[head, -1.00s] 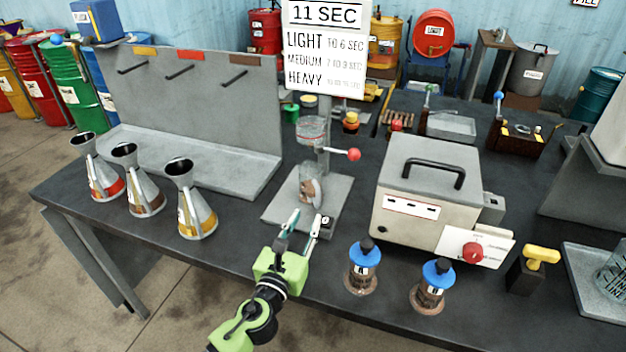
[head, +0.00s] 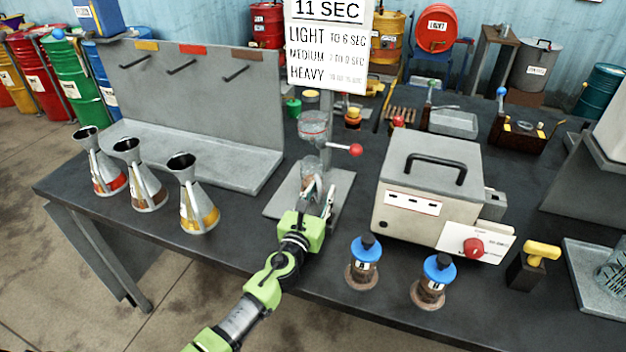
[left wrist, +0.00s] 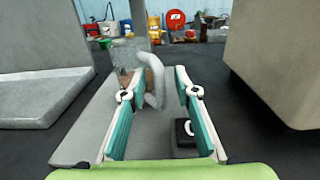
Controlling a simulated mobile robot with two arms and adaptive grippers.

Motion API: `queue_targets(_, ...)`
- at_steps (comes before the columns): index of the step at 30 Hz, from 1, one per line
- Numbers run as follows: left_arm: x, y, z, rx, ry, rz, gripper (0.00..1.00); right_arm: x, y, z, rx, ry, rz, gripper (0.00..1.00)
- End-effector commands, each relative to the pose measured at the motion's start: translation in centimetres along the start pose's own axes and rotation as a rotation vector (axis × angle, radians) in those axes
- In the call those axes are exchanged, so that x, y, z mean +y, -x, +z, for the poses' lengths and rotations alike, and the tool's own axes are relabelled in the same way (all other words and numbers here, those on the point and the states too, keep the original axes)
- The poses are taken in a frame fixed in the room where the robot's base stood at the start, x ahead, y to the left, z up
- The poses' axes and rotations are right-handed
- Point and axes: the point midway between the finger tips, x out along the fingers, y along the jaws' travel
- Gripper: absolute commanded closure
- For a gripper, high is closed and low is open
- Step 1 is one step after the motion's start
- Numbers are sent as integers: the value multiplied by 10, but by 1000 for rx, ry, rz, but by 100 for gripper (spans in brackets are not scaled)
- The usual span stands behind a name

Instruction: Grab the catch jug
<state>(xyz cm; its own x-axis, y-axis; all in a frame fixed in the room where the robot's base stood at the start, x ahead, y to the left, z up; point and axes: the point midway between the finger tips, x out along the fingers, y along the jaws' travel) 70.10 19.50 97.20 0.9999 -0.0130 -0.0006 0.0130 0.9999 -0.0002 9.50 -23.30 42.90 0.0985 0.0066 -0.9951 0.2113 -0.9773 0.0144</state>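The catch jug (head: 311,168) stands on the grey base plate (head: 342,190) of the viscosity stand, under a clear cup (head: 313,126). In the head view my left gripper (head: 319,196) reaches in from the front and covers the jug's lower part. In the left wrist view the jug's curved, pale handle (left wrist: 155,78) lies between the tips of my open left gripper (left wrist: 157,88). The brownish body of the jug shows behind the left finger. Whether a finger touches the jug I cannot tell. My right gripper is not in view.
A beige box (head: 428,185) with a black handle stands right of the stand. Two blue-capped bottles (head: 363,262) (head: 433,281) are in front of it. Several metal pouring cans (head: 191,195) stand at left before a grey rack (head: 200,100). A red-knobbed lever (head: 354,150) sticks out beside the cup.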

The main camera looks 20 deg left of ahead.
Motion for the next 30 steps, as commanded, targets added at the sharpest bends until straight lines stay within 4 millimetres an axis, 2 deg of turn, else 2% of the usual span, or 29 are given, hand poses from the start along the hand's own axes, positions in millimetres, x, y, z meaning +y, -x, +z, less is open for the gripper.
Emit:
queue_targets(2, 0, 0, 0, 0, 0, 0, 72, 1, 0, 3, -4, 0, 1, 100)
queue_targets(5, 0, 0, 0, 0, 0, 0, 98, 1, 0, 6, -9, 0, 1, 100)
queue_targets(6, 0, 0, 0, 0, 0, 0, 100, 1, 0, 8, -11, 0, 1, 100)
queue_targets(20, 0, 0, 2, -1, -1, 1, 100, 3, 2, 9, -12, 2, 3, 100)
queue_targets(30, 0, 0, 23, -2, -2, -1, 100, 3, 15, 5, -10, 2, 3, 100)
